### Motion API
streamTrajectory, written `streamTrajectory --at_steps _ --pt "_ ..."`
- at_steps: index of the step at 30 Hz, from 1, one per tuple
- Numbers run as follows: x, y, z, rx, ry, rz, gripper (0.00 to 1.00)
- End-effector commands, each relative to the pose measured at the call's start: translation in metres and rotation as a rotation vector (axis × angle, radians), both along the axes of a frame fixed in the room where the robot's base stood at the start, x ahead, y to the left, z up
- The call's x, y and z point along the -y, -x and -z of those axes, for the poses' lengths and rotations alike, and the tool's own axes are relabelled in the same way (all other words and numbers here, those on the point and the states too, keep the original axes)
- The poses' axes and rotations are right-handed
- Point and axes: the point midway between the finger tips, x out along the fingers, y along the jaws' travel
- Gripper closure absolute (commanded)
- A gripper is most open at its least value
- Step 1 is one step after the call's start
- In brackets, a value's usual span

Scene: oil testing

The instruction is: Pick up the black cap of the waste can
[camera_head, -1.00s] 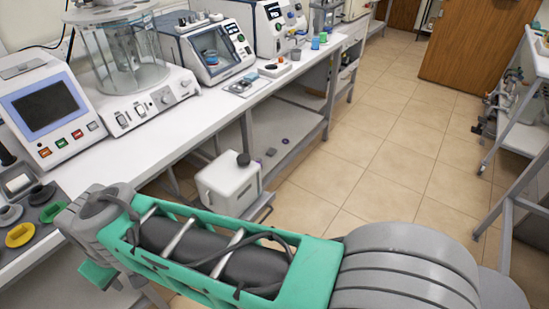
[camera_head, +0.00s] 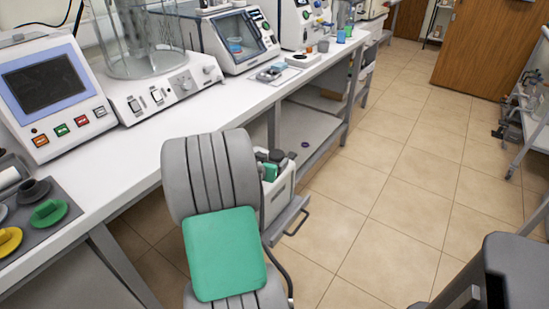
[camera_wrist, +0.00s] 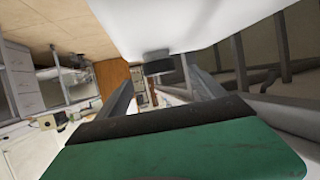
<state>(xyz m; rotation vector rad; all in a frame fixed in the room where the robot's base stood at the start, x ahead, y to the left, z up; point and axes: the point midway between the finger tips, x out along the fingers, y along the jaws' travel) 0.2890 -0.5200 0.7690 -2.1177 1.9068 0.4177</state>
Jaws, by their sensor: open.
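The waste can (camera_head: 284,195) is a white box low beside the bench, mostly hidden behind my arm in the head view. Its white body (camera_wrist: 175,18) fills the top of the wrist view.
The white bench (camera_head: 200,115) with instruments runs along the left. A grey mat (camera_head: 62,232) holds black, green and yellow round pieces. A lower shelf (camera_head: 310,128) carries a small purple ring (camera_head: 305,143). The tiled floor (camera_head: 375,205) right of the can is clear.

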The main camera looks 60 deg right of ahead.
Motion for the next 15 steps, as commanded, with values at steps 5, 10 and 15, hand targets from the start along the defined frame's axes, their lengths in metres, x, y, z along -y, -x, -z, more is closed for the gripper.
streamTrajectory --at_steps 5,10,15 --pt "0.029 0.0 0.015 -0.002 -0.002 0.0 0.21" --pt "0.038 -0.002 0.017 -0.001 -0.001 -0.001 0.21" --pt "0.038 -0.001 0.016 -0.001 -0.001 -0.001 0.25"
